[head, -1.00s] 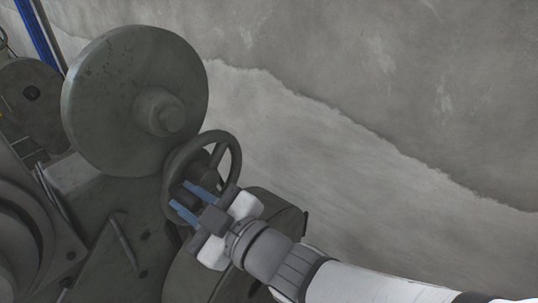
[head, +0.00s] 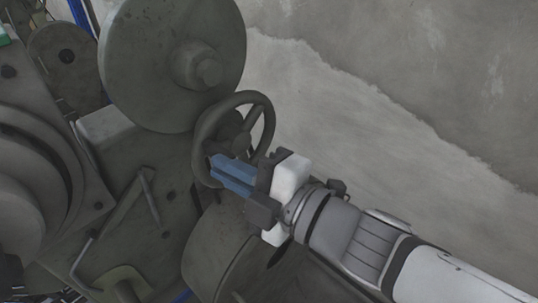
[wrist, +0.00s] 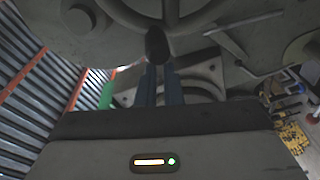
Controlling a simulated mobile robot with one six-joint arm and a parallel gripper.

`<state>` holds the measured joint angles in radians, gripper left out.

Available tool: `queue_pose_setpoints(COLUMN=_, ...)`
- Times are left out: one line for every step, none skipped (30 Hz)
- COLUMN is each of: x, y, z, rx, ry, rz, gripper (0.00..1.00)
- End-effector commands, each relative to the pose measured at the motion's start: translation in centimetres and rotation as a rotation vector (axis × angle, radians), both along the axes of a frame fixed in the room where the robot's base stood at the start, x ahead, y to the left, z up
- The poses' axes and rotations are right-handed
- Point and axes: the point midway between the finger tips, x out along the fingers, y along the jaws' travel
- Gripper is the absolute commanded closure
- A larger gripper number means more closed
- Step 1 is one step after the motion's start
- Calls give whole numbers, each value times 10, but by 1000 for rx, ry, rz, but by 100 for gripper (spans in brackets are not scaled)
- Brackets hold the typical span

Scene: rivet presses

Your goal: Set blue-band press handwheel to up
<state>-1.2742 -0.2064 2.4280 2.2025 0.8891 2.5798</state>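The dark grey handwheel (head: 265,125) is on the side of the press, below a large round disc. It also shows at the top of the wrist view (wrist: 205,18), with a dark knob-like handle (wrist: 157,45) at my fingertips. My gripper (head: 216,168) reaches in from the lower right at the wheel's lower rim. Its blue fingers are close together, with the handle between their tips, and look closed on it. The fingers hide part of the handle and rim in the head view. No blue band on this press is clear to me.
The large disc (head: 150,60) stands just above the wheel, and a rounded drum (head: 215,245) is close below my gripper. A bent lever (head: 148,190) sits on the press body to the left. The concrete wall side (head: 400,120) at right is free.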

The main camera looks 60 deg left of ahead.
Motion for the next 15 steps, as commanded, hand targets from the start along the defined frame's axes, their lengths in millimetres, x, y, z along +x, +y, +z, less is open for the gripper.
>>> queue_pose_setpoints(x=3, y=-12, z=-5, rx=44, ry=-146, rz=18, gripper=99)
queue_pose_setpoints(x=3, y=-18, z=-7, rx=68, ry=-239, rz=35, gripper=100)
queue_pose_setpoints(x=4, y=-27, z=-9, rx=101, ry=-366, rz=56, gripper=100)
queue_pose_setpoints(x=4, y=-34, z=-11, rx=124, ry=-460, rz=74, gripper=100)
queue_pose_setpoints(x=5, y=-40, z=-13, rx=145, ry=-551, rz=90, gripper=100)
queue_pose_setpoints(x=6, y=-48, z=-16, rx=171, ry=-666, rz=112, gripper=100)
queue_pose_setpoints(x=8, y=-54, z=-19, rx=188, ry=-744, rz=126, gripper=100)
queue_pose_setpoints(x=8, y=-59, z=-21, rx=203, ry=-815, rz=141, gripper=100)
queue_pose_setpoints(x=10, y=-65, z=-24, rx=220, ry=-898, rz=158, gripper=100)
queue_pose_setpoints(x=10, y=-68, z=-26, rx=230, ry=-949, rz=171, gripper=100)
queue_pose_setpoints(x=11, y=-71, z=-27, rx=238, ry=-992, rz=181, gripper=100)
queue_pose_setpoints(x=12, y=-74, z=-28, rx=247, ry=-1037, rz=192, gripper=100)
queue_pose_setpoints(x=12, y=-76, z=-29, rx=251, ry=-1061, rz=197, gripper=100)
queue_pose_setpoints(x=12, y=-76, z=-30, rx=254, ry=-1079, rz=203, gripper=100)
queue_pose_setpoints(x=12, y=-76, z=-31, rx=256, ry=-1094, rz=207, gripper=100)
